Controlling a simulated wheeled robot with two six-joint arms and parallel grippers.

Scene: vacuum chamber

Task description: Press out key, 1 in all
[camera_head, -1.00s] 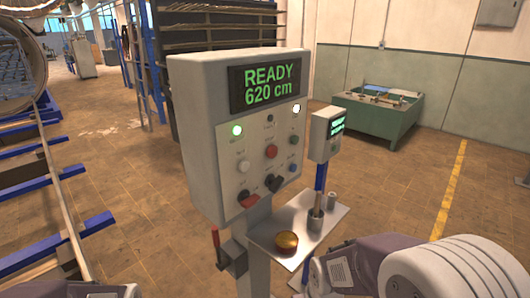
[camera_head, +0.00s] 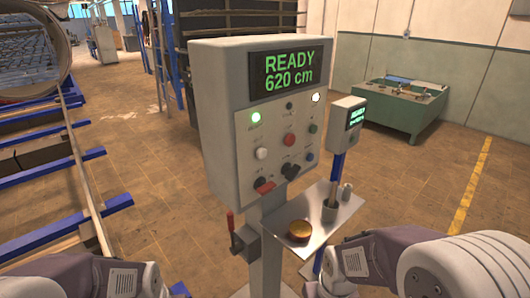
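The control panel (camera_head: 221,110) stands upright on a grey post in the middle of the view. Its display (camera_head: 287,71) reads "READY 620 cm" in green. The panel face carries a lit green lamp (camera_head: 256,118), a lit white lamp (camera_head: 316,97), a white button (camera_head: 261,153), a red button (camera_head: 289,140), a green button (camera_head: 312,128), a blue button (camera_head: 309,156) and dark knobs at the bottom. The small labels are too blurred to read, so I cannot tell which is the out key. My arms show at the bottom left and bottom right; neither gripper is in view.
A metal shelf (camera_head: 333,222) beside the post holds a round amber object (camera_head: 299,230) and a small cup. A red-handled lever (camera_head: 231,222) is on the post's left. A smaller screen box (camera_head: 345,128) stands behind right. Blue-framed rails run along the left.

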